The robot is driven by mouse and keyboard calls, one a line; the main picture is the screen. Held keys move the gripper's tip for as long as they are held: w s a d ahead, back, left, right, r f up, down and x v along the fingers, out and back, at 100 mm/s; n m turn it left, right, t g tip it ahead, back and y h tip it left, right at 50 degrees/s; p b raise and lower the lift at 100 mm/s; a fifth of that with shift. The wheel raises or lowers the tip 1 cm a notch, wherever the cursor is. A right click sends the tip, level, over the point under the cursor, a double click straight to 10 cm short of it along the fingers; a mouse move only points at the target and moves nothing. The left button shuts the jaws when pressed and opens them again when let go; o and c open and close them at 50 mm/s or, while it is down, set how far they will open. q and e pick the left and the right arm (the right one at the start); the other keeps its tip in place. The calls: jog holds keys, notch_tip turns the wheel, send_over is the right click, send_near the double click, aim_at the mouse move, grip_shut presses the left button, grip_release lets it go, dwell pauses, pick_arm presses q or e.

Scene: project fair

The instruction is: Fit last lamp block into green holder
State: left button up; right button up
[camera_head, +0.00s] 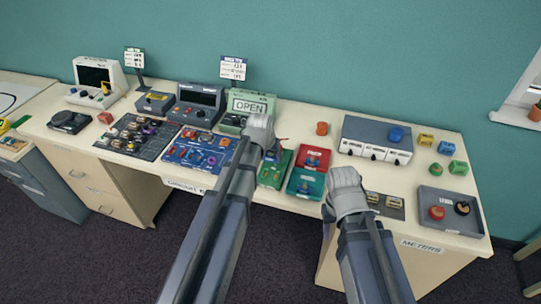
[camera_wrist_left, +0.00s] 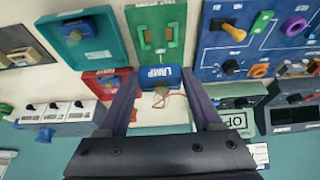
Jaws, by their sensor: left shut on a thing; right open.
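A blue block marked LAMP (camera_wrist_left: 172,77) sits between the two dark fingers of my left gripper (camera_wrist_left: 165,90) in the left wrist view; thin red wire shows beside it. In the head view my left gripper (camera_head: 260,138) is over the back middle of the table and hides most of the block. A green holder (camera_wrist_left: 157,50), with a lighter green bracket, lies just beyond the block in the wrist view; it also shows in the head view (camera_head: 268,180). My right gripper (camera_head: 346,185) is open near the front edge; its fingertips are hard to make out.
A red holder (camera_head: 322,153) and a teal holder (camera_head: 305,187) lie right of the green one. A blue panel (camera_head: 180,158) is to its left. A grey box with white drawers (camera_head: 372,135) and an OPEN sign unit (camera_head: 250,104) stand behind. A grey tray (camera_head: 450,194) is at right.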

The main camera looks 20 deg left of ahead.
pick_arm(q)
jog(key=shift+f, duration=0.2)
notch_tip(320, 180, down, 7)
jog(key=b, duration=0.7)
jog(key=shift+f+b, duration=0.55)
jog(key=shift+b, duration=0.15)
dwell(1.6)
jog(key=o, duration=1.3)
jog(key=shift+o, duration=0.6)
jog(key=shift+r+p, duration=0.25)
jog(key=shift+p, duration=0.05)
jog(key=shift+r+p, duration=3.8)
jog(key=shift+r, duration=0.05)
